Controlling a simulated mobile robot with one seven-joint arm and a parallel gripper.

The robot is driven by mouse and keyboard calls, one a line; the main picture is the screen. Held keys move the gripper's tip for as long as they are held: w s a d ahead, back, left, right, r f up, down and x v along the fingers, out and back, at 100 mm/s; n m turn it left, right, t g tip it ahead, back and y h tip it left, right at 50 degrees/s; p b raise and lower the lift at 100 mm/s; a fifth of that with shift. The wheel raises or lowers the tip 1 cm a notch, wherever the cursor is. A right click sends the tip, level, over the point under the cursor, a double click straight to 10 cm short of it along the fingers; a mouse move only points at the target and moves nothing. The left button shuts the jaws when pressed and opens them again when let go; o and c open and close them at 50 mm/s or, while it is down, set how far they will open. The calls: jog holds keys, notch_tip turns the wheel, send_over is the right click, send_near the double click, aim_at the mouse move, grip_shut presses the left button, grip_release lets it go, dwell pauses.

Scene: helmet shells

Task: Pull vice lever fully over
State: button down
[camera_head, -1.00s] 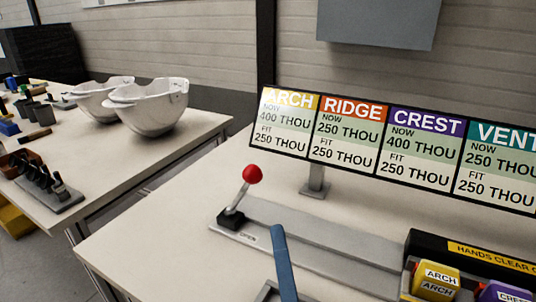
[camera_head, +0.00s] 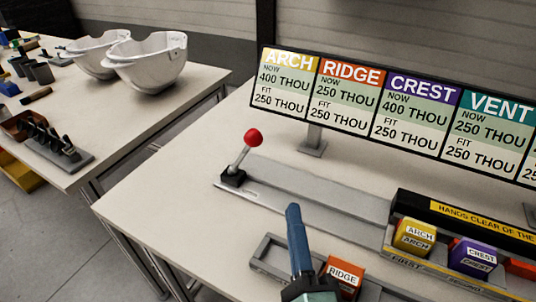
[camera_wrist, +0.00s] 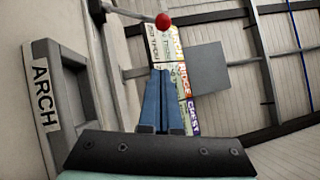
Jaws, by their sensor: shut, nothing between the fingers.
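The lever (camera_head: 240,155) has a red ball knob (camera_head: 253,137) on a short metal rod, which rises from a black base (camera_head: 233,178) at the left end of a long grey rail (camera_head: 320,200). The rod stands tilted, its knob leaning to the right in the head view. The knob also shows at the top of the wrist view (camera_wrist: 163,21). My gripper (camera_head: 292,208) has blue fingers, pressed together and empty. It is in front of the lever, lower and to the right in the head view, apart from the knob. In the wrist view its fingertips (camera_wrist: 160,72) point towards the sign.
Yellow ARCH (camera_head: 415,237), purple CREST (camera_head: 473,257) and orange RIDGE (camera_head: 343,275) blocks are to the right. A black guard (camera_head: 415,205) and a sign board (camera_head: 385,115) stand behind. White helmet shells (camera_head: 145,62) are on the left table. Bench left of the lever is clear.

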aim_at(245, 154)
jog(key=w+a+r+p, duration=0.2)
jog(key=w+a+p, duration=0.1)
jog(key=w, duration=0.8)
jog(key=shift+w+a+r+p, duration=0.2)
jog(key=shift+r+p, duration=0.1)
jog(key=shift+p, duration=0.4)
